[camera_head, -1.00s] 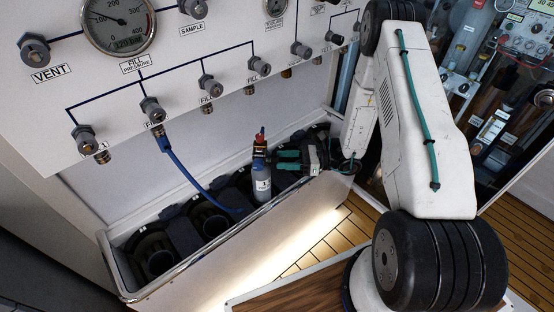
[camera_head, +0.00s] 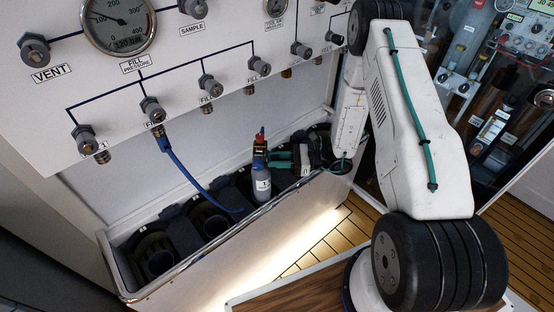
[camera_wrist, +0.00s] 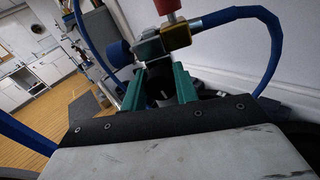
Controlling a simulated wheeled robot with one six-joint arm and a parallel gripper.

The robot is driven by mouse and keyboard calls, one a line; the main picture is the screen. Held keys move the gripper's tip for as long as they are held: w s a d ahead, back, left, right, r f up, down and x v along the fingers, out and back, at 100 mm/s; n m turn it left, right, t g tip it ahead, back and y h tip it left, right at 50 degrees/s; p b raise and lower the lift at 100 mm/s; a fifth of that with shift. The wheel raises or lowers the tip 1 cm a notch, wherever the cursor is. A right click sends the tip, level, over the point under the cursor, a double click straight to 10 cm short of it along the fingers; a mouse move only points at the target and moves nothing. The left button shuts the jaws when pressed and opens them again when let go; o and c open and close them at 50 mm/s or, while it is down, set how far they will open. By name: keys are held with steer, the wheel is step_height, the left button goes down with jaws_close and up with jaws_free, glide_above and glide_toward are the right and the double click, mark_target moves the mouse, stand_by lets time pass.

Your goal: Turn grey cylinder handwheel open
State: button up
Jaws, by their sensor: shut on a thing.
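The grey cylinder (camera_head: 261,188) stands upright at the front edge of the long bin, with a red, yellow and dark valve (camera_head: 259,149) on top. My gripper (camera_head: 270,158) reaches in from the right at the height of this valve. In the wrist view, the green fingers of my gripper (camera_wrist: 158,82) lie on either side of a dark round part with a white mark, which looks like the handwheel (camera_wrist: 159,86). They are shut on it. The metal and brass valve block (camera_wrist: 165,42) shows just beyond. The fingertips' exact contact is partly hidden.
A white panel (camera_head: 110,105) with gauges and knobs hangs above the bin (camera_head: 185,262). A blue hose (camera_head: 182,173) runs from the panel down to the cylinder area. Dark round sockets fill the bin to the left. Another blue hose (camera_wrist: 270,45) arches right of the valve.

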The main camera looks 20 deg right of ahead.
steer(key=o, duration=1)
steer(key=shift+c, duration=0.2)
steer(key=v, duration=0.8)
steer(key=shift+a, duration=0.1)
